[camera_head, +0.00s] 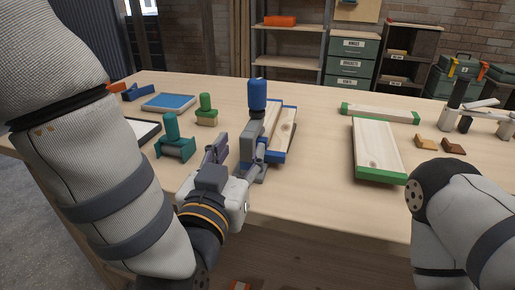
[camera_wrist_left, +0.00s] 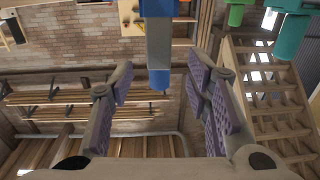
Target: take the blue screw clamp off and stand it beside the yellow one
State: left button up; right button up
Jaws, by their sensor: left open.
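The blue screw clamp, with its upright blue handle (camera_head: 257,95) and grey body (camera_head: 249,140), stands at the blue-ended wooden boards (camera_head: 287,128) near the table's middle. My left gripper (camera_head: 217,150) is just left of its body, open and pointing toward it. In the left wrist view, the picture is upside down and the clamp (camera_wrist_left: 159,50) shows between the spread purple-padded fingers (camera_wrist_left: 163,95), with a gap on both sides. I cannot make out a yellow screw clamp in either view. My right gripper is not seen.
A teal clamp (camera_head: 173,140) and a green clamp (camera_head: 206,108) stand left of the gripper. A blue-topped tray (camera_head: 170,102) lies behind them. Green-ended boards (camera_head: 378,148) lie to the right, with small blocks (camera_head: 427,142) beyond. The table between the board groups is clear.

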aim_at(252, 126)
pick_arm(q)
jog(key=x, duration=0.8)
jog(key=shift+w+d+f+b, duration=0.1)
jog(key=shift+w+b, duration=0.1)
jog(key=shift+b, duration=0.15)
grip_shut()
